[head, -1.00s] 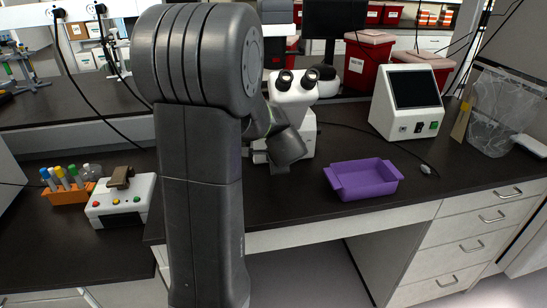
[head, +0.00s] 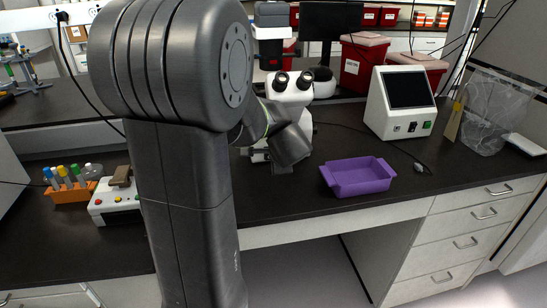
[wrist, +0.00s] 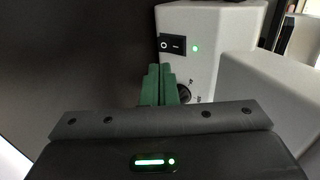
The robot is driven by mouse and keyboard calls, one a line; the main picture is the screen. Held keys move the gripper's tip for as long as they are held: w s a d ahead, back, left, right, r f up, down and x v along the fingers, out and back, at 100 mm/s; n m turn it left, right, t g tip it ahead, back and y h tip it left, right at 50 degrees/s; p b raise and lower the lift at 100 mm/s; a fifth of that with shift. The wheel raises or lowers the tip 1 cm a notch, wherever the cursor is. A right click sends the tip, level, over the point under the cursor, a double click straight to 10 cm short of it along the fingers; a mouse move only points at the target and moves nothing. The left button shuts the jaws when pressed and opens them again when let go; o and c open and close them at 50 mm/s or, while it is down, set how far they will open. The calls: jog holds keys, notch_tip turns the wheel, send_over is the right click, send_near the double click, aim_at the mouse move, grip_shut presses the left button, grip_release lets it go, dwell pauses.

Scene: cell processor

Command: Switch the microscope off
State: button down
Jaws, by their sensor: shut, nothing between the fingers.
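The white microscope (head: 290,103) stands on the dark bench, partly hidden behind my arm in the head view. In the wrist view its white base (wrist: 210,22) shows a black rocker switch (wrist: 172,45) marked O and I. A small green light (wrist: 195,48) beside the switch is lit. A dark round knob (wrist: 184,95) sits lower, partly covered by my fingers. My gripper (wrist: 159,70) is shut and empty, its green fingertips just below the switch in the picture. I cannot tell whether they touch the base. The head view does not show the fingertips clearly.
A purple tray (head: 358,178) lies right of the microscope. A white device with a dark screen (head: 401,103) stands further right. An orange tube rack (head: 70,190) and a white button box (head: 112,205) are at left. Bare bench lies before the microscope.

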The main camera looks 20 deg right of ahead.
jog(key=v, duration=0.7)
